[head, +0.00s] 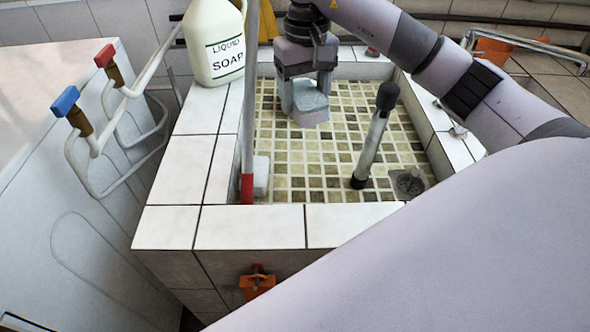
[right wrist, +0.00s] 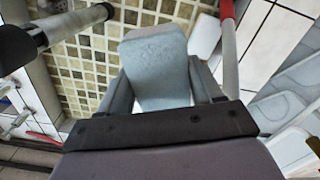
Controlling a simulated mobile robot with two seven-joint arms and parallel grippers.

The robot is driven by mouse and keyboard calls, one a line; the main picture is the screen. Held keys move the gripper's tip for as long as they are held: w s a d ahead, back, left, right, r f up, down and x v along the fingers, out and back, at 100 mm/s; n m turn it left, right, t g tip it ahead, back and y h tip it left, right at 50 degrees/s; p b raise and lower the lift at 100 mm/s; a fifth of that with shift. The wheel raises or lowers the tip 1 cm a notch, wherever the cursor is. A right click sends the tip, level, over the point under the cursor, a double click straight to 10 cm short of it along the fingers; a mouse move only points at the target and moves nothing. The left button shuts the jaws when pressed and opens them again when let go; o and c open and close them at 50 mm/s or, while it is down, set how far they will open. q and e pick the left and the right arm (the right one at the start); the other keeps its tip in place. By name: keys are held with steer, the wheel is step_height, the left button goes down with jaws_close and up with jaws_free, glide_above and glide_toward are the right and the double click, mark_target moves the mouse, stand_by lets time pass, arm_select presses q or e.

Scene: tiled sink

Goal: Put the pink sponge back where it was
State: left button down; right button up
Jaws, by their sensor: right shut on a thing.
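My right gripper (head: 305,88) is above the tiled sink basin, near its back wall. It is shut on a block (head: 310,117) that looks grey-blue with a pinkish lower face; this appears to be the sponge. The block (right wrist: 158,70) also shows in the right wrist view, pale grey-blue between the two fingers of my right gripper (right wrist: 163,92). It is held over the sink floor (head: 300,150), apart from the walls as far as I can tell. My left gripper is in neither view.
A dark-topped pipe (head: 373,140) stands in the sink near a drain (head: 408,183). A red-ended pole (head: 247,185) and a small white block (head: 261,176) are at the left wall. A soap jug (head: 215,45) stands on the back left rim; the front rim (head: 250,227) is clear.

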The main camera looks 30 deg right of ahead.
glide_above(303, 182)
step_height(303, 182, down, 5)
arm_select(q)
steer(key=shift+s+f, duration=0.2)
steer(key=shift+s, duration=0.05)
arm_select(e)
steer(key=shift+w+f, duration=0.1)
steer(key=shift+f, duration=7.2)
steer(key=shift+f+b, duration=0.5)
steer(key=shift+b, duration=0.15)
steer(key=o, duration=0.9)
steer(key=shift+r, duration=0.1)
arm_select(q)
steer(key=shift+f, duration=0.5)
arm_select(e)
steer(key=shift+o, duration=0.2)
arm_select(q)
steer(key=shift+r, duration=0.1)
